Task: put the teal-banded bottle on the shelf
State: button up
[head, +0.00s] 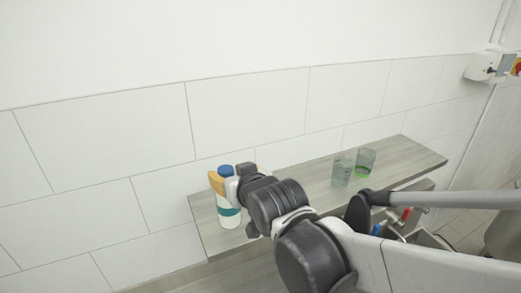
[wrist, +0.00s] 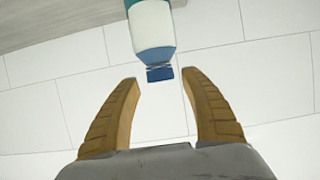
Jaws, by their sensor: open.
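The teal-banded bottle (head: 229,215) stands upright on the left end of the shelf (head: 300,185) in the head view. It has a white body, a teal band and a blue cap. My gripper (head: 222,184) is at the bottle's upper part and hides some of it. In the wrist view the bottle (wrist: 152,25) enters from the top, cap pointing down. The cap lies between the fingertips of my open gripper (wrist: 161,77), with a gap on each side. Most of the teal band is cut off by the wrist view's top edge.
Two clear glasses, one greyish (head: 342,172) and one with green at its base (head: 365,162), stand on the shelf further right. A white tiled wall (head: 245,110) runs behind the shelf. The shelf between the bottle and the glasses looks clear where my arm does not cover it.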

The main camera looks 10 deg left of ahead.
jog(key=v, duration=0.9)
jog(key=s+d+f+m+g+h, duration=0.1)
jog(key=d+f+m+h, duration=0.15)
jog(key=d, duration=0.55)
jog(key=d+f+m+h, duration=0.1)
jog(key=d+f+h, duration=0.15)
jog(key=d, duration=0.45)
jog(key=s+d+f+m+g+h, duration=0.1)
jog(key=s+d+f, duration=0.2)
jog(key=d, duration=0.3)
jog(key=s+d+f+m+g+h, duration=0.1)
jog(key=s+d+f+m+g, duration=0.1)
jog(key=s+d+f, duration=0.2)
jog(key=s+d, duration=0.2)
jog(key=d, duration=0.1)
jog(key=shift+s+d, duration=0.2)
jog(key=shift+s, duration=0.1)
jog(key=shift+a, duration=0.1)
